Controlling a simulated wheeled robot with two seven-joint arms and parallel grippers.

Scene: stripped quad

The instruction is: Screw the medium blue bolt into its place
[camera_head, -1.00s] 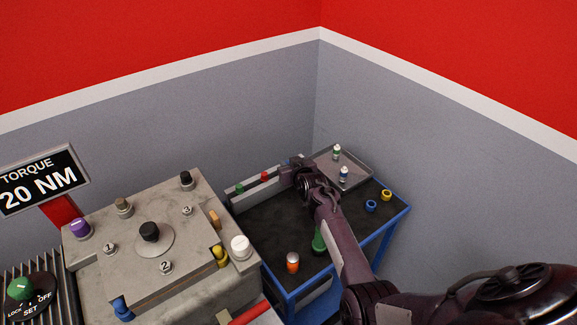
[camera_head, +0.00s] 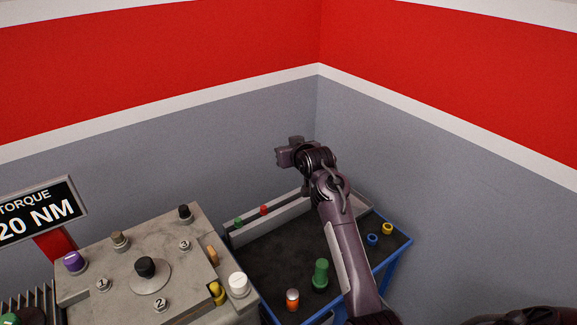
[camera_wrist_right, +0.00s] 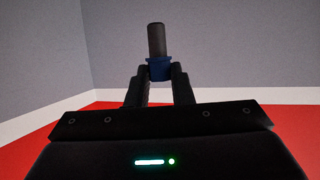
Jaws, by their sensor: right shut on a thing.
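My right gripper (camera_head: 283,155) is raised above the back of the cart, in front of the grey wall. In the right wrist view it is shut on a bolt with a blue head (camera_wrist_right: 160,69) and a dark grey shank. The shank points up in that view, away from the fingers. The bolt cannot be made out in the head view. The grey block (camera_head: 205,228) at left has spots numbered 1 (camera_head: 103,285), 2 (camera_head: 161,305) and 3 (camera_head: 184,244). My left gripper is not in view.
The blue-edged cart (camera_head: 397,252) has a rack (camera_head: 286,208) with a green bolt (camera_head: 238,222) and a red bolt (camera_head: 264,210). An orange-and-white item (camera_head: 292,299) and a green bottle (camera_head: 320,274) stand on it. A torque sign (camera_head: 40,208) reads 20 NM.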

